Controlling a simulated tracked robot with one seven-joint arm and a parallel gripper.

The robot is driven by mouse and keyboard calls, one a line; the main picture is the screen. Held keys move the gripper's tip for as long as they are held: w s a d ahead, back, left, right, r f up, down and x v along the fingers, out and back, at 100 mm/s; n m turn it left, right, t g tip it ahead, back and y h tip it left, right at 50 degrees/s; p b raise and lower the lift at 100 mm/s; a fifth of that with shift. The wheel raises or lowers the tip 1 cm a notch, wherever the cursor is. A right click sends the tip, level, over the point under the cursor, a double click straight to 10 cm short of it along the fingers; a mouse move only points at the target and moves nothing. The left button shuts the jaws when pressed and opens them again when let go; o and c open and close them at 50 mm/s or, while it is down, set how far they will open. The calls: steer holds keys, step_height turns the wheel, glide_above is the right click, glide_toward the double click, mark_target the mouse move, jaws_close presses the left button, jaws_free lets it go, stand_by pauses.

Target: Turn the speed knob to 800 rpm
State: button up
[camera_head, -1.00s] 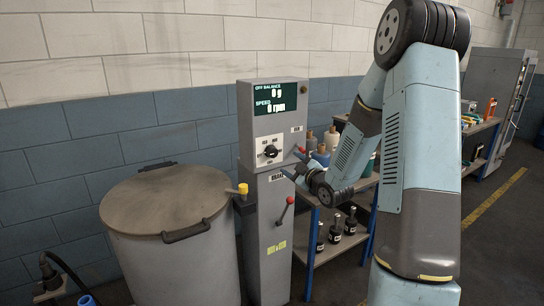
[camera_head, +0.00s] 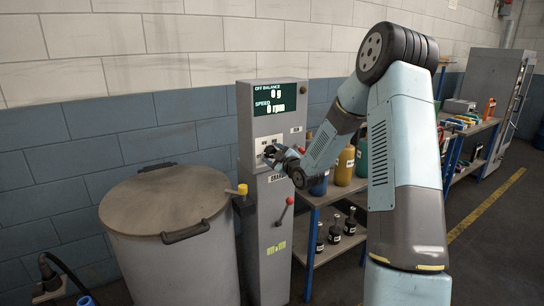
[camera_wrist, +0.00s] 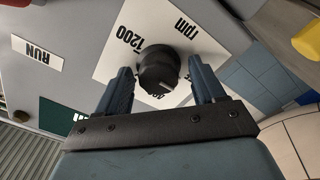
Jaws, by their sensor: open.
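The black speed knob (camera_wrist: 159,70) sits on a white dial plate (camera_wrist: 112,65) on the front of the grey control cabinet (camera_head: 262,230). In the wrist view the plate shows "1200" and "rpm"; another mark by the knob is partly hidden. My gripper (camera_wrist: 161,68) is open, with one finger on each side of the knob and gaps visible between fingers and knob. In the head view my gripper (camera_head: 272,154) is at the dial plate and covers most of the knob. The display (camera_head: 281,98) appears to read speed 0 rpm.
A large lidded grey drum (camera_head: 170,230) stands left of the cabinet. A red-tipped lever (camera_head: 288,202) is below the panel. Bottles (camera_head: 345,165) stand on a shelf to the right. A "RUN" label (camera_wrist: 37,53) shows in the wrist view.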

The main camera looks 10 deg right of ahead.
steer(key=shift+c, duration=0.5)
steer(key=c, duration=0.9)
steer(key=shift+a, duration=0.45)
steer(key=shift+c, duration=0.3)
steer(key=shift+d, duration=0.25)
steer(key=shift+m, duration=0.4)
steer(key=m, duration=2.3)
steer(key=shift+d+f, duration=0.2)
steer(key=shift+d, duration=0.15)
